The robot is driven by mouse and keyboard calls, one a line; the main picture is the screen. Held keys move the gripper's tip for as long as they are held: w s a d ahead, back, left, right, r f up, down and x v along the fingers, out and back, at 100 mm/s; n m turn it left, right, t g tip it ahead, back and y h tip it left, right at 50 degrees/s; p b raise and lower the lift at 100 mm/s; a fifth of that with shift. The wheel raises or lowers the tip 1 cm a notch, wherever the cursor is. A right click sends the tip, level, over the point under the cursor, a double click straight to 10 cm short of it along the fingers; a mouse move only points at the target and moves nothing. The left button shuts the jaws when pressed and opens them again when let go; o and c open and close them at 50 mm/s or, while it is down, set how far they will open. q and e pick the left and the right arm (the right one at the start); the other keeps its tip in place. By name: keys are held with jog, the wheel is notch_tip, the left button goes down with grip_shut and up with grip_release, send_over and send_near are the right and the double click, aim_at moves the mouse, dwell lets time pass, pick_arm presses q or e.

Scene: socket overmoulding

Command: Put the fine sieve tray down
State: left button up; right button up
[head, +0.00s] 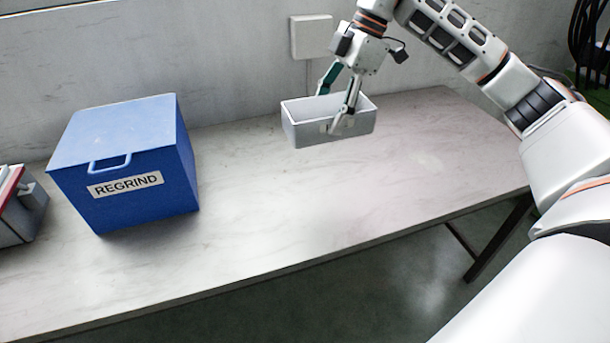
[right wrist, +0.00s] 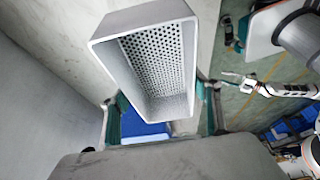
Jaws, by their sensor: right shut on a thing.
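The fine sieve tray (head: 303,132) is a light grey, open rectangular box near the back edge of the table in the head view. Its perforated floor shows in the right wrist view, where the tray (right wrist: 120,64) fills the upper middle. My right gripper (head: 332,108) comes down from above and is shut on the tray, with one finger against its front side. In the right wrist view, the fingers of my gripper (right wrist: 162,115) lie on either side of the tray. I cannot tell whether its underside touches the table.
A blue lidded box labelled REGRIND (head: 150,185) stands on the table (head: 300,215) at left. A grey and red object (head: 20,205) is cut off at the left edge. A white wall box (head: 311,36) hangs behind the tray. The table's middle and right are clear.

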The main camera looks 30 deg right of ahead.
notch_tip(320, 180, down, 14)
jog(key=b, duration=0.3)
jog(key=shift+f, duration=0.3)
jog(key=shift+f+b, duration=0.35)
notch_tip(320, 180, down, 3)
jog(key=shift+r+b, duration=0.1)
jog(key=shift+b, duration=0.3)
jog(key=shift+f, duration=0.4)
jog(key=shift+c, duration=0.6)
jog(key=shift+r, duration=0.15)
pick_arm(q)
jog(key=d, duration=0.1)
jog(key=w+d, duration=0.1)
jog(key=d+h, duration=0.1)
jog(key=shift+w+r, duration=0.15)
jog(key=shift+r, duration=0.2)
